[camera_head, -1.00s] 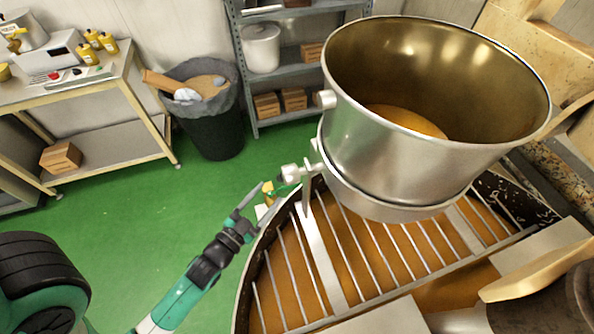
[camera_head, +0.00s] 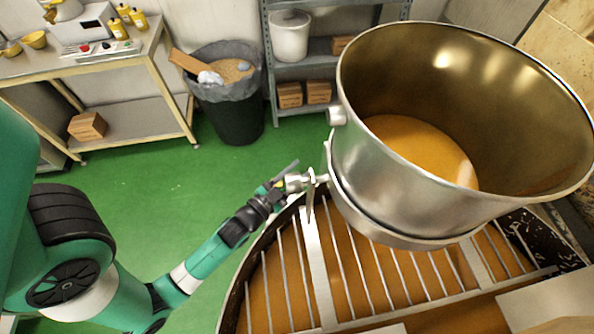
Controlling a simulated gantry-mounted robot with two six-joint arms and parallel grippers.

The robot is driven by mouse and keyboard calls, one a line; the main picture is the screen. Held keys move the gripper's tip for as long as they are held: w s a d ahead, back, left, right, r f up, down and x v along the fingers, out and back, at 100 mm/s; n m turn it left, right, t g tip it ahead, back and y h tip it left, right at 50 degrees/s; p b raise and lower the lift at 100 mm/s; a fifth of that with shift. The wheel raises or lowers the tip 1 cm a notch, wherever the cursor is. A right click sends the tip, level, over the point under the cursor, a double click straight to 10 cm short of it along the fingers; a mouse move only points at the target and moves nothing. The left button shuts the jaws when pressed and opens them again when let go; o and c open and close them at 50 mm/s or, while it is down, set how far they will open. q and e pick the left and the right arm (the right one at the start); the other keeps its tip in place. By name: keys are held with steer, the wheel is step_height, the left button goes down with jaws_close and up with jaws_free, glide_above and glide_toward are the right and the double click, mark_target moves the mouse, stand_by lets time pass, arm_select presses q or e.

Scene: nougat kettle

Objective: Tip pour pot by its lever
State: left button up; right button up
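The pour pot (camera_head: 440,185) is a large steel vessel with orange-brown mass inside, held above a round grated kettle (camera_head: 262,240). Its rim leans slightly toward the lower right. The lever (camera_head: 311,184) is a short metal fitting with a pale knob on the pot's left side. My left gripper (camera_head: 288,183) is at the lever's outer end. One grey finger stands above the knob with a gap. The other finger is mostly hidden, and contact cannot be told. My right gripper is out of view.
Metal bars (camera_head: 370,270) cover the orange mass in the kettle below the pot. A grey bin (camera_head: 236,112), a shelf rack (camera_head: 335,75) and a side table (camera_head: 125,65) stand behind. Green floor (camera_head: 150,190) is free left of the kettle.

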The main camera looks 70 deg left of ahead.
arm_select(q)
jaws_close()
stand_by(1.1)
